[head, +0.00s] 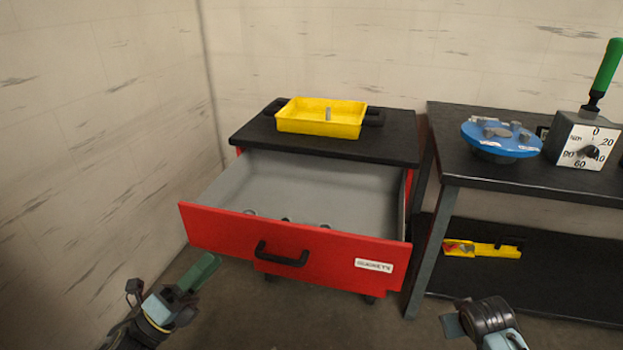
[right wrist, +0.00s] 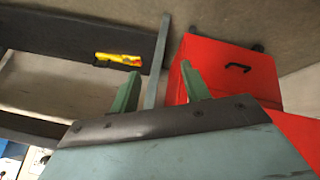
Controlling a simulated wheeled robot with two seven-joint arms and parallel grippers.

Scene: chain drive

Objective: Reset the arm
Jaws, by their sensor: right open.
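My left gripper (head: 203,271), with green fingers, hangs in front of the open drawer (head: 290,246), low and to its left. It touches nothing that I can make out. The angle hides whether its fingers are apart. My right arm shows at the bottom right in the head view, with its gripper mostly out of that picture. In the right wrist view, my right gripper (right wrist: 160,87) has its two green fingers apart with nothing between them. The red cabinet (right wrist: 225,75) lies beyond it.
The red-fronted drawer stands pulled out, with a few small dark parts inside. A yellow tray (head: 322,118) sits on the black cabinet top (head: 395,150). Floor in front is clear.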

